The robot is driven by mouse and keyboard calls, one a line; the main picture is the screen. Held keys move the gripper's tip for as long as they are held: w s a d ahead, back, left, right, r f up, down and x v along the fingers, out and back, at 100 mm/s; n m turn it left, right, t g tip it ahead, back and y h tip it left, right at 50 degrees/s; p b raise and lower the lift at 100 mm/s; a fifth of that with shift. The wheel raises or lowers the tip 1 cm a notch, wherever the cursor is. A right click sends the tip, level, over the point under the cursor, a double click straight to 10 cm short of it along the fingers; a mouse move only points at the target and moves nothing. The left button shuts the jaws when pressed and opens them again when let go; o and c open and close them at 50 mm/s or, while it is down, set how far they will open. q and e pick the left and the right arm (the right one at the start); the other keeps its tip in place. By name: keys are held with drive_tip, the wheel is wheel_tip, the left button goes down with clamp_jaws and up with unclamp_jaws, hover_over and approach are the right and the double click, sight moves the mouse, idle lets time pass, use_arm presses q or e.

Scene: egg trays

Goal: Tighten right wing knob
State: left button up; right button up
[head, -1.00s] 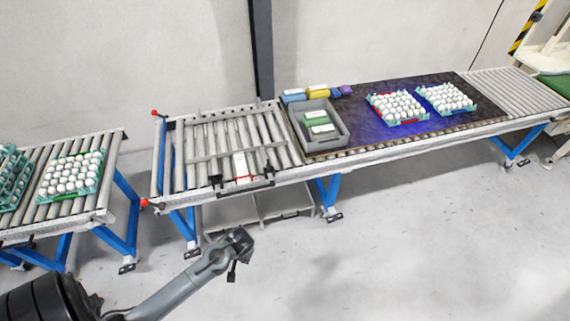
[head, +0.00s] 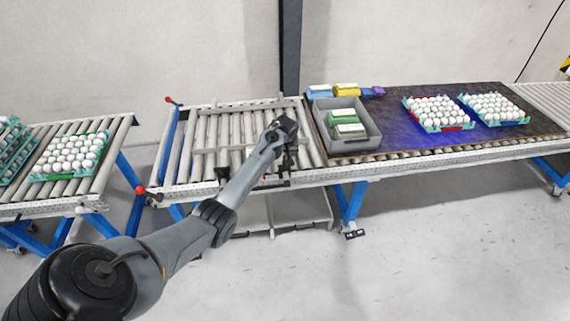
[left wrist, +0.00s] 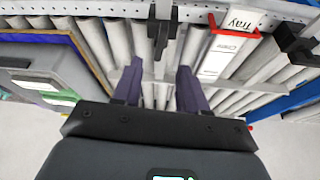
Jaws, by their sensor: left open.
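My left gripper (head: 287,150) is over the front part of the middle roller section in the head view. In the left wrist view, its two dark purple fingers (left wrist: 159,85) are apart with nothing held between them. A black wing knob (left wrist: 163,22), the one nearer the grey bin, stands at the rail just beyond the fingertips, roughly in line with the gap; I see no contact. The other black knob (left wrist: 292,45) is at the right of that view. My right gripper is not in view.
A red-framed "Tray" label (left wrist: 235,45) sits between the knobs. A grey bin (head: 376,138) with green and pale packs stands right of the gripper. Egg trays (head: 437,127) lie on the dark mat farther right. Another egg tray (head: 38,176) is on the left conveyor.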

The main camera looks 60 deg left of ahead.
sight(284, 161)
use_arm(q)
drive_tip(key=b+x, duration=0.2)
drive_tip(key=x, duration=0.5)
drive_tip(key=shift+f+b, duration=0.3)
drive_tip(key=shift+b+x, duration=0.4)
drive_tip(key=shift+x, duration=0.45)
drive_tip(key=shift+c, duration=0.2)
clamp_jaws()
